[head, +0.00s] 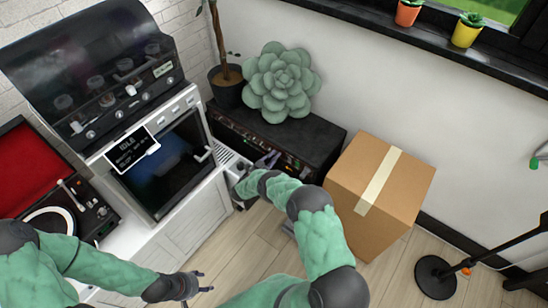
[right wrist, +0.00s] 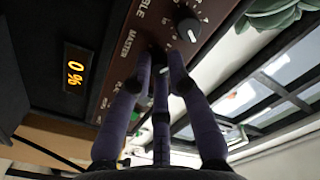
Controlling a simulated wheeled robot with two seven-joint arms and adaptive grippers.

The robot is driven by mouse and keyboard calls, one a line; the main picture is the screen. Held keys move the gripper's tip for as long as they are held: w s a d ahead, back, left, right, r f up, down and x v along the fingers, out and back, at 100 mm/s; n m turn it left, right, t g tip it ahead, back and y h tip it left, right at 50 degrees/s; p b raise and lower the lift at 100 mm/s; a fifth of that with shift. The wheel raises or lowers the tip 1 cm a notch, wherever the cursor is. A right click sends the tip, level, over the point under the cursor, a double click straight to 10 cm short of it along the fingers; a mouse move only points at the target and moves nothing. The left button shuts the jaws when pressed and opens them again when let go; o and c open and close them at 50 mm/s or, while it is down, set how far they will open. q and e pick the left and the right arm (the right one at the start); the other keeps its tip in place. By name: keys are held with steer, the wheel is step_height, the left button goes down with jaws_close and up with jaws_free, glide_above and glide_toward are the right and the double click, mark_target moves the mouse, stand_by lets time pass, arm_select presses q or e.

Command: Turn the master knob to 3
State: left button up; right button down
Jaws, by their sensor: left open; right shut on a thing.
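The amplifier (head: 318,138) is a low black box against the wall in the head view, with a row of controls along its front. The right wrist view shows its brown panel with the label MASTER (right wrist: 127,43). The master knob (right wrist: 158,56) is dark and mostly hidden by my fingers, so its pointer cannot be read. My right gripper (right wrist: 160,72) is shut on this knob; it also shows at the amplifier's front in the head view (head: 268,160). My left gripper (head: 190,286) is open and empty, low over the floor.
Another black knob (right wrist: 189,31) sits close beside the held one. A green succulent-shaped cushion (head: 282,82) rests on the amplifier. A cardboard box (head: 385,185) stands to its right. An oven unit (head: 165,160) and turntable (head: 70,215) are at left.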

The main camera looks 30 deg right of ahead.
steer(key=shift+s+a+f, duration=0.1)
steer(key=shift+f, duration=0.1)
steer(key=c, duration=1.2)
jaws_free()
steer(key=shift+r, duration=0.1)
steer(key=v, duration=1.2)
